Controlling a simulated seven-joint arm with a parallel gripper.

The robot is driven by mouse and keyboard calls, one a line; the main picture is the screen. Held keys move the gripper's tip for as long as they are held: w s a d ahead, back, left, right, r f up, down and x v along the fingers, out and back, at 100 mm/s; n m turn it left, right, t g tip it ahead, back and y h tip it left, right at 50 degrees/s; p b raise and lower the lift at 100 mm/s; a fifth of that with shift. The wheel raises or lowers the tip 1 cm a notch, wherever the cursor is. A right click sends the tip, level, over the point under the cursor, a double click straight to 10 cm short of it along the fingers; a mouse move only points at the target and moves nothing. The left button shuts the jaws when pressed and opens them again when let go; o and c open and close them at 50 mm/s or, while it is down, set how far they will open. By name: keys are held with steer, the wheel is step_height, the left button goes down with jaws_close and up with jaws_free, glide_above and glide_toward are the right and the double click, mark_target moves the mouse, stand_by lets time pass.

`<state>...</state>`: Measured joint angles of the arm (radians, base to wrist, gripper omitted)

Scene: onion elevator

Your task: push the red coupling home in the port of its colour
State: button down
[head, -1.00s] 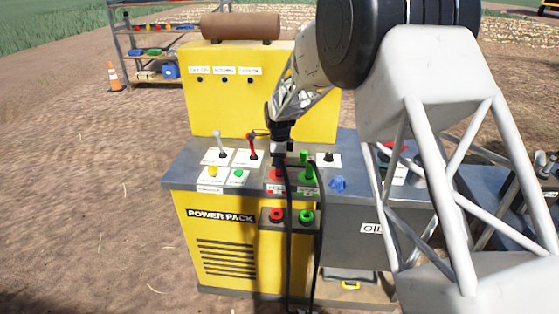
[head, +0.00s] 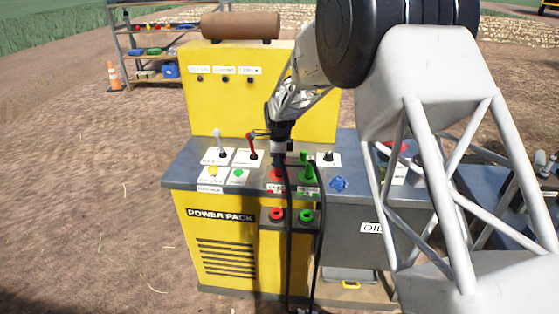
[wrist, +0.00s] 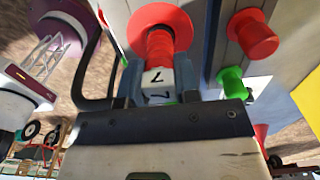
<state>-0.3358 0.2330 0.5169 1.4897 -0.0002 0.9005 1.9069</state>
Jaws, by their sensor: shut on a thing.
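My gripper (head: 281,158) is shut on the red coupling (wrist: 158,50), above the deck of the yellow power pack. In the wrist view the coupling is a ribbed red cylinder with a white numbered part between my fingers. Its far end is in line with a wider red ring (wrist: 163,14) and looks very close to it or in it; I cannot tell how deep. In the head view red (head: 277,174) shows just below my gripper. The red port (head: 276,215) and green port (head: 306,216) on the front have dark centres.
A green coupling (head: 306,172) stands just right of my gripper. Black hoses (head: 288,240) hang down the front. A blue knob (head: 338,184) is right. The yellow back panel (head: 235,110) rises behind.

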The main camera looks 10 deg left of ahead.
steer(key=shift+f, duration=0.1)
steer(key=shift+c, duration=1.9)
jaws_free()
steer(key=shift+r, duration=3.55)
